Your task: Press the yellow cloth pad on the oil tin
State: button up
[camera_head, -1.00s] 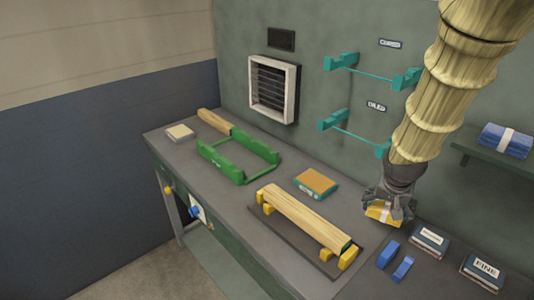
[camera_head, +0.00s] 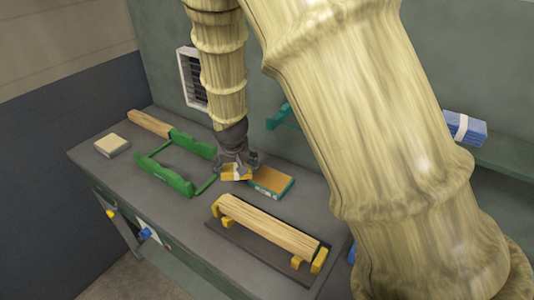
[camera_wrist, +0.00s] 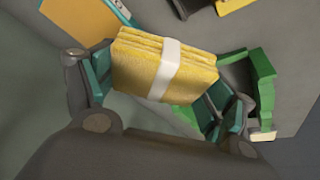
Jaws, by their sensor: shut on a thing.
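My gripper (camera_head: 238,170) is shut on the yellow cloth pad (camera_head: 232,174), a folded stack with a white band. In the wrist view the pad (camera_wrist: 165,66) sits between the two teal-padded fingers. The oil tin, a shallow teal box with an orange top (camera_head: 271,181), lies on the bench just right of the pad in the head view. In the wrist view the orange top (camera_wrist: 82,22) shows at the upper left, apart from the pad. The pad appears to be above the bench; its exact height is unclear.
A green frame (camera_head: 166,176) stands close to the left of my gripper. A wooden bar (camera_head: 268,229) rests on yellow supports in front of the tin. A pale block (camera_head: 112,146) and another wooden bar (camera_head: 149,123) lie at the far left. My arm hides the right of the bench.

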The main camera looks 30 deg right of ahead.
jog(key=m+p, duration=0.1)
jog(key=p, duration=0.8)
send_over(271, 176)
jog(key=a, duration=0.2)
jog(key=shift+s+f, duration=0.25)
jog(key=shift+f, duration=0.45)
jog(key=shift+s+d+f+m+p, duration=0.15)
jog(key=shift+d+p, duration=0.1)
jog(key=shift+d, duration=0.15)
jog(key=shift+s+d+f+m+p, duration=0.1)
jog(key=shift+d+m+p, duration=0.1)
jog(key=shift+d, duration=0.15)
jog(key=shift+f+b, duration=0.95)
jog(key=shift+f, duration=0.65)
jog(key=shift+s+f+b, duration=0.1)
jog(key=shift+f+b, duration=0.2)
jog(key=shift+f, duration=0.2)
jog(key=shift+r, duration=0.1)
